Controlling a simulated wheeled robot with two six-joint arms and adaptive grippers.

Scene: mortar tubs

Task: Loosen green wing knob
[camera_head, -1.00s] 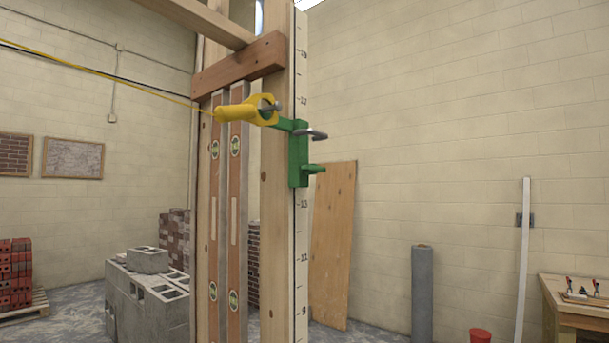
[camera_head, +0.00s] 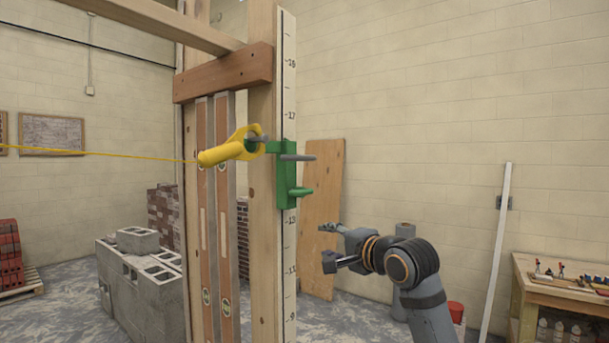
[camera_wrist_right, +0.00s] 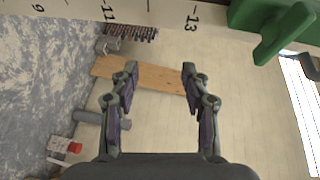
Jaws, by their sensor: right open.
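A green bracket (camera_head: 286,178) is fixed on the white ruled pole. The green wing knob (camera_head: 301,192) sticks out to the right from the bracket's lower end. In the right wrist view the green wing knob (camera_wrist_right: 283,36) is at the upper right, beyond and to the right of the fingertips. My right gripper (camera_head: 326,245) is below and to the right of the knob, apart from it. In the right wrist view my right gripper (camera_wrist_right: 158,75) is open with nothing between its fingers. My left gripper is not in view.
A yellow line holder (camera_head: 225,152) with a taut yellow string is on the pole, left of the bracket. A wooden board (camera_head: 323,215) leans on the wall behind. Concrete blocks (camera_head: 140,275) stand at left. A wooden table (camera_head: 535,290) is at right.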

